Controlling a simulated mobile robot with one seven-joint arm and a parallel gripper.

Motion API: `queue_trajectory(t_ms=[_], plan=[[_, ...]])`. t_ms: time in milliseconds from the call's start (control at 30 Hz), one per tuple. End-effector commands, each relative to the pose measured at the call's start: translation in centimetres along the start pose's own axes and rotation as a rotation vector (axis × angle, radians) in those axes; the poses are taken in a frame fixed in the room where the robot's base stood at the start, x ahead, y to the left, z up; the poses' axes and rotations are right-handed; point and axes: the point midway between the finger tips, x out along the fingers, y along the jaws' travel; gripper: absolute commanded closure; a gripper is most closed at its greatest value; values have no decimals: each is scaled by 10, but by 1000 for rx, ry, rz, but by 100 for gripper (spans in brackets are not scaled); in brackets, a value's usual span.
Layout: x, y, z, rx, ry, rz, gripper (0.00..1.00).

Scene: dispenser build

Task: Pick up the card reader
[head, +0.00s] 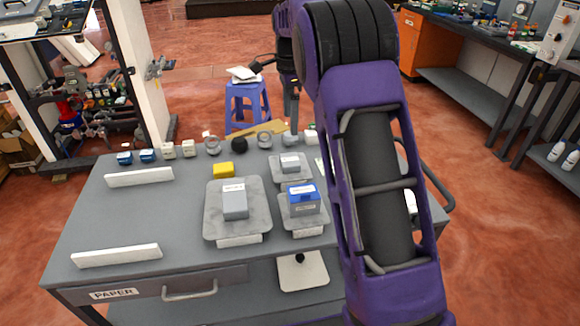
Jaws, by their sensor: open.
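Several labelled blocks stand on the grey workbench (120,222), and their labels are too small to read, so I cannot tell which is the card reader. A large grey block (235,204) sits on a big grey tray (262,222). A blue-topped block (303,198) sits on a smaller tray (288,222). A small grey block (290,163) sits on the tray behind it. My gripper (291,118) is open beyond the bench's far edge, partly hidden by my purple arm. It appears apart from these blocks, with nothing visible in it.
A yellow block (223,170) and a row of small parts stand towards the bench's back edge. Two white strips (139,178) (116,255) lie at the left, with clear surface between them. A blue stool (247,105) stands behind. My arm hides the bench's right side.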

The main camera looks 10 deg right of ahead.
Motion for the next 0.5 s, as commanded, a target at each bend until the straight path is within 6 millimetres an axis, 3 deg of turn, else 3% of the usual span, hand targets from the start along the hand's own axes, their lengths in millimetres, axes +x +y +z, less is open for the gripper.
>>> queue_trajectory(t_ms=[33, 233, 500], plan=[[14, 1, 0, 0, 0, 4, 0], [54, 1, 0, -1, -1, 2, 0], [78, 0, 0, -1, -1, -1, 0]])
